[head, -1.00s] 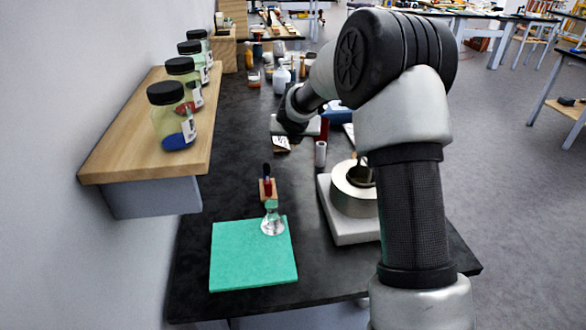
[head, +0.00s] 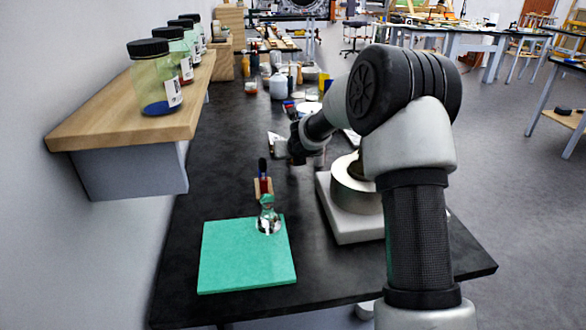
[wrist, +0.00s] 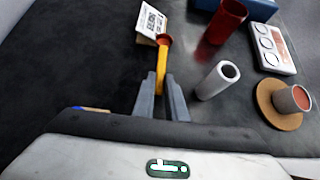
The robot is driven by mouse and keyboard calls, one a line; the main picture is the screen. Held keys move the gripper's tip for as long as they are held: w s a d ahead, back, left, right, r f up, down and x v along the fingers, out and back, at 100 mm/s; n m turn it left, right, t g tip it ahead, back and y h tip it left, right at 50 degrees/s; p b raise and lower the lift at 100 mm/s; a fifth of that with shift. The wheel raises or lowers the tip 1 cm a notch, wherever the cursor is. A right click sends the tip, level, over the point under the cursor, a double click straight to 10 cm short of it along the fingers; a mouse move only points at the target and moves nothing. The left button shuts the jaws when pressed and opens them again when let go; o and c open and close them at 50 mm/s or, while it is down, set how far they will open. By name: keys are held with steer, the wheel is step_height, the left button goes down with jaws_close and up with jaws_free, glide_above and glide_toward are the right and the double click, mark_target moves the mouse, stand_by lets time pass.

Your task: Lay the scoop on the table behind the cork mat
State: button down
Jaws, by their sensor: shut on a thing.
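My gripper (wrist: 162,97) is shut on the yellow handle of what appears to be the scoop (wrist: 161,68). Its far end is reddish and round, near a card with a printed code; I cannot tell if it touches the table. A round brown mat (wrist: 279,117), which looks like the cork mat, lies at the right of the wrist view. A reddish-topped cup (wrist: 291,99) stands on it. In the head view my wrist hides the fingers and the scoop, and I cannot make out the cork mat.
In the wrist view a grey tube (wrist: 218,81), a red cylinder (wrist: 226,22) and a white device (wrist: 272,48) stand right of my gripper. The dark table (wrist: 70,65) is clear to the left. A green mat (head: 245,258) with a flask (head: 268,219) lies nearer.

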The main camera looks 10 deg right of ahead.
steer(key=shift+f, duration=0.7)
steer(key=shift+f+b, duration=0.35)
steer(key=shift+b, duration=0.05)
steer(key=c, duration=1.8)
jaws_free()
steer(key=shift+r, duration=0.1)
